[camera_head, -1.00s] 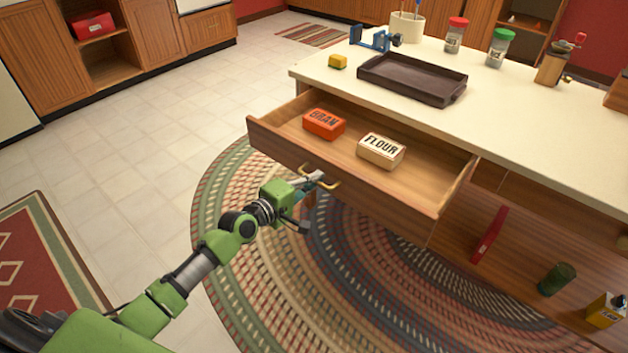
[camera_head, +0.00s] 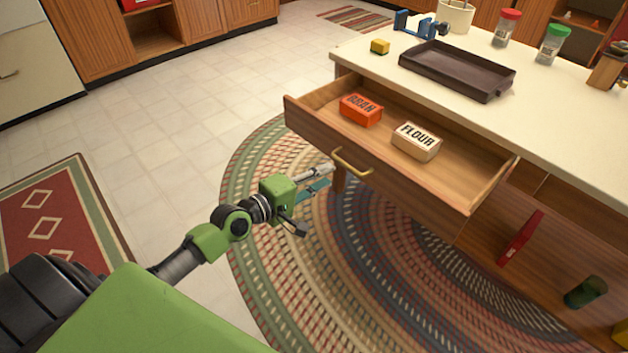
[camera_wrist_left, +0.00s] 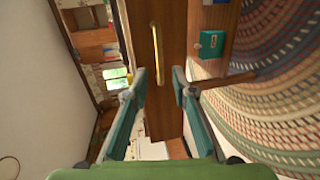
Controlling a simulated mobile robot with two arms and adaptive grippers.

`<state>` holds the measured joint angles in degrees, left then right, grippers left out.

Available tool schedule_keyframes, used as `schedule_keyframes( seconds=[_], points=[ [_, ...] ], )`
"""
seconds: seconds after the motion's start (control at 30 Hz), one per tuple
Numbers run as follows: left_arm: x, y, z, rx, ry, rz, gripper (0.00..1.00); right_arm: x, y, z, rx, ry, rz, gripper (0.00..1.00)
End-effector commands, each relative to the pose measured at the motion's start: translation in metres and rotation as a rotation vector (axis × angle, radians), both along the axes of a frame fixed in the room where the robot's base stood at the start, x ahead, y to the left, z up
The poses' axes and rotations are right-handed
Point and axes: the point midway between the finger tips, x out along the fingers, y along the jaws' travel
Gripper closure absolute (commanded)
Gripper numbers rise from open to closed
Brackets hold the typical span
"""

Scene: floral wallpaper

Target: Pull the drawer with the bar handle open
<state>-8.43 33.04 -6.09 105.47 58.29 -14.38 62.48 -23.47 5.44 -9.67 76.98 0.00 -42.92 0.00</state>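The wooden drawer (camera_head: 400,178) stands pulled out from under the counter top, with its inside exposed. Its brass bar handle (camera_head: 350,161) is on the front panel. The handle (camera_wrist_left: 156,52) also shows upright in the left wrist view, ahead of the fingers. My left gripper (camera_head: 326,180) is just in front of the drawer, to the left of the handle and apart from it. In the left wrist view its fingers (camera_wrist_left: 158,86) are spread with nothing between them. My right gripper is not in view.
An orange bran box (camera_head: 361,110) and a white flour box (camera_head: 416,141) lie in the drawer. A dark tray (camera_head: 457,72) and several jars stand on the counter top (camera_head: 540,120). A braided rug (camera_head: 330,290) covers the floor below.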

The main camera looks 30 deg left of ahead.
Motion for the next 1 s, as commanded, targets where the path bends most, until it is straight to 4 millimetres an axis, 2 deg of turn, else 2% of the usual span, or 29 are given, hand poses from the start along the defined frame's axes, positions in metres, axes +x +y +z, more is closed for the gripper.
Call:
schedule_keyframes(
  seconds=[0.1,0.23,0.8,0.9,1.0],
  points=[
    [-0.016,0.006,0.002,0.0,0.001,0.0,0.75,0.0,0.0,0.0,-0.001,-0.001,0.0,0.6],
    [-0.024,0.009,0.005,0.0,0.0,0.001,0.75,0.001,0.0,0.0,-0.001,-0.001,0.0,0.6],
    [-0.027,0.01,0.006,-0.001,-0.001,0.0,0.75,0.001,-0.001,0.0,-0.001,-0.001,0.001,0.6],
    [-0.031,0.004,0.002,0.021,0.006,-0.015,0.75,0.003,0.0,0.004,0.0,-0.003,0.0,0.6],
    [-0.047,-0.019,-0.013,0.122,0.033,-0.08,0.75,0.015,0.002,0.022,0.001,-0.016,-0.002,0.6]
  ],
)
